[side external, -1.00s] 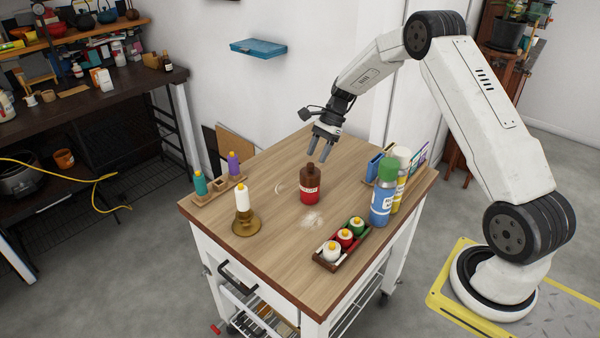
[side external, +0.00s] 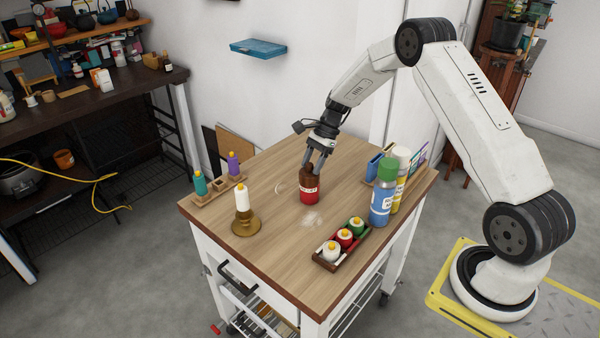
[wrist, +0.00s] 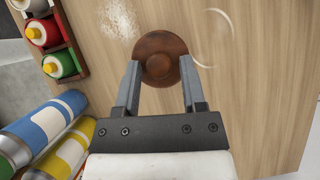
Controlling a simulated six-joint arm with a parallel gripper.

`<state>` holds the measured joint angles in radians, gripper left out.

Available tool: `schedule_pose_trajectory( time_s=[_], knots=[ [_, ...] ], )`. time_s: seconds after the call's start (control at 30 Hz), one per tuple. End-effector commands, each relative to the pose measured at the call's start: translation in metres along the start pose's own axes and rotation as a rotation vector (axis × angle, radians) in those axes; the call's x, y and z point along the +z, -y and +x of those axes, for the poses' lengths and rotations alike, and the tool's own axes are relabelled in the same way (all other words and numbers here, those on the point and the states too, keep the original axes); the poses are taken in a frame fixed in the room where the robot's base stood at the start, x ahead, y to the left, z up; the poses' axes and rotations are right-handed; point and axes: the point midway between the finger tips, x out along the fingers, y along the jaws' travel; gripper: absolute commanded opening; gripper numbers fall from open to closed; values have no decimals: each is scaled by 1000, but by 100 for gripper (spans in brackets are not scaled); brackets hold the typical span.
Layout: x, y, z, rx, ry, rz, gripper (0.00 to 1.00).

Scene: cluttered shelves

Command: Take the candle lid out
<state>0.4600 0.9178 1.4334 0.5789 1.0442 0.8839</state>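The candle lid (wrist: 158,50) is a round brown disc with a small knob, seen from above in the wrist view. It sits on the red candle jar (side external: 309,196) near the middle of the wooden table, which stands upright with a white label. I cannot tell whether the fingers touch the lid.
A crate (side external: 325,265) of small candles and several spray cans (side external: 382,204) stand to the right. A brass holder (side external: 245,226) with a white candle and a wooden rack (side external: 208,200) with coloured candles stand to the left. White powder (side external: 312,219) lies in front of the jar.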

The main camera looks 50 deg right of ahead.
Motion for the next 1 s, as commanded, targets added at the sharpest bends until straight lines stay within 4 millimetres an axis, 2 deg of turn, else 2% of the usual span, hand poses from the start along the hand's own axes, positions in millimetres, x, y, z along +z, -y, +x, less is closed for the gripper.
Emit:
schedule_pose_trajectory(
  time_s=[0.03, 0.07, 1.0],
  knots=[
    [-1, -4, 10, 14, 1, 5, 6],
    [-1, -4, 10, 14, 1, 4, 0],
    [0, -5, 2, 17, 0, 6, 0]
  ],
)
